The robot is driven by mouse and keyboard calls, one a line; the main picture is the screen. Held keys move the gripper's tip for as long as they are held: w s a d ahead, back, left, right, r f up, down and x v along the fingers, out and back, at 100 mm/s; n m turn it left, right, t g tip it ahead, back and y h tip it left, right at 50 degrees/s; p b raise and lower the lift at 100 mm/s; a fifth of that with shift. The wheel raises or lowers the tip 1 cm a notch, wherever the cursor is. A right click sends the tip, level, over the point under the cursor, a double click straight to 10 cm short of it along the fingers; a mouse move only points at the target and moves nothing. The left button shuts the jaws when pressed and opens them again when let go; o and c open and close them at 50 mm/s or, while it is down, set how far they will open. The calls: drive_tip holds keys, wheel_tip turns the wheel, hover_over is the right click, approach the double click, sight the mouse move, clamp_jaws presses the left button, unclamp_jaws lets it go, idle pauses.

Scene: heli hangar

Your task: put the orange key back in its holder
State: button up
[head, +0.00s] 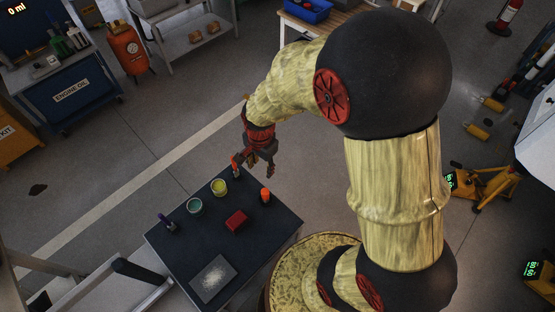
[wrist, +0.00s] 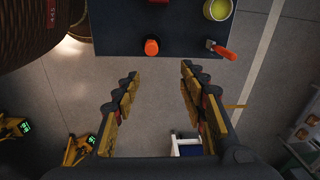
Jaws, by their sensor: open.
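A long orange handle (wrist: 222,51) with a grey piece at its end is at the table edge in the wrist view; it looks like the orange key. In the head view the orange handle (head: 235,166) shows at the far corner, beside my gripper. A rounded orange object (wrist: 152,47) stands nearer the middle of that edge, also in the head view (head: 265,195); I cannot tell whether it is the holder. My gripper (wrist: 160,73) is open and empty, its fingers apart over the floor just off the table edge. In the head view my gripper (head: 261,166) points downward.
The dark table (head: 185,255) also carries a yellow cup (head: 219,188), a green cup (head: 194,206), a red block (head: 235,220), a dark purple item (head: 168,222) and a pale square plate (head: 213,279). Open floor lies beyond the far edge.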

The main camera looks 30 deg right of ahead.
drive_tip(key=s+r+n+t, duration=0.1)
drive_tip(key=s+r+n, duration=0.15)
drive_tip(key=r, duration=0.65)
drive_tip(key=s+r+n+t, duration=0.2)
drive_tip(key=r+n, duration=0.2)
drive_tip(key=r, duration=0.4)
drive_tip(key=s+r+n+t, duration=0.1)
drive_tip(key=s+r+n, duration=0.6)
drive_tip(key=s+r, duration=0.2)
drive_tip(key=shift+s+r+t, duration=0.25)
drive_tip(key=shift+s+t, duration=0.15)
drive_tip(key=shift+s, duration=0.15)
drive_tip(key=shift+d, duration=0.1)
wheel_tip(320, 180, down, 9)
drive_tip(key=b, duration=0.8)
drive_tip(key=shift+r+b, duration=0.2)
drive_tip(key=shift+b, duration=0.15)
drive_tip(key=shift+c, duration=0.7)
